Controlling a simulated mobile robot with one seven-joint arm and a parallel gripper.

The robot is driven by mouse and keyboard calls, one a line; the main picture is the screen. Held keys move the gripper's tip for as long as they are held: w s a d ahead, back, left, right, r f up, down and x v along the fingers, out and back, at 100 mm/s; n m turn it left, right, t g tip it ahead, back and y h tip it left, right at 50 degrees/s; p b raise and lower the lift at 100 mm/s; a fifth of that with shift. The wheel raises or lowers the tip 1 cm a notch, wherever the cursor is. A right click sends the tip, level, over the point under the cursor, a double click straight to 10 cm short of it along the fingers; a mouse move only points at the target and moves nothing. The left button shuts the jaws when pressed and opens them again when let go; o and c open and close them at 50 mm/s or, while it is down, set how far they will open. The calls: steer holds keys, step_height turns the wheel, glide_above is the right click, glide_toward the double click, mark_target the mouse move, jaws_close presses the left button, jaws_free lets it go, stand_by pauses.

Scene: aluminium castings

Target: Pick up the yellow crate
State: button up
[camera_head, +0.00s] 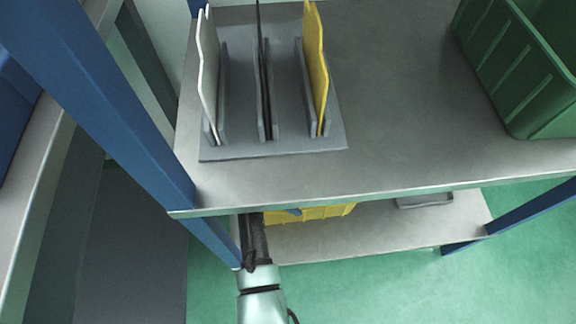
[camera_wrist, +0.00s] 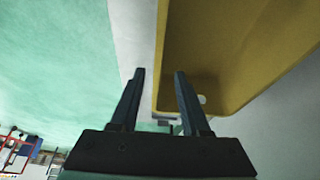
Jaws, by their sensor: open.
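The yellow crate (camera_head: 325,212) stands on the lower shelf in the head view, mostly hidden by the upper shelf. In the wrist view the yellow crate (camera_wrist: 235,45) fills the upper right, with its inside showing. My gripper (camera_wrist: 159,73) is open and empty. One finger appears outside the crate's left wall and the other over its inner side, with the wall's edge between them in the picture. I cannot tell how deep the fingers are or whether they touch it. In the head view my arm reaches under the upper shelf and the fingertips are not clear.
The upper shelf (camera_head: 400,178) overhangs my arm. It bears a grey rack (camera_head: 275,148) with white, black and yellow plates and a green crate (camera_head: 510,70). A blue post (camera_head: 110,90) stands left of my arm. A grey flat object (camera_head: 425,200) lies right on the lower shelf (camera_head: 375,232).

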mark_target(279, 217)
steer(key=shift+w+f, duration=0.15)
steer(key=shift+f, duration=0.15)
steer(key=b+x, duration=0.1)
steer(key=x, duration=0.1)
steer(key=b+x, duration=0.3)
steer(key=x, duration=0.2)
steer(key=shift+d+r, duration=0.1)
steer(key=shift+d, duration=0.2)
steer(key=shift+r, duration=0.1)
jaws_close()
steer(key=shift+r, duration=0.1)
stand_by(0.7)
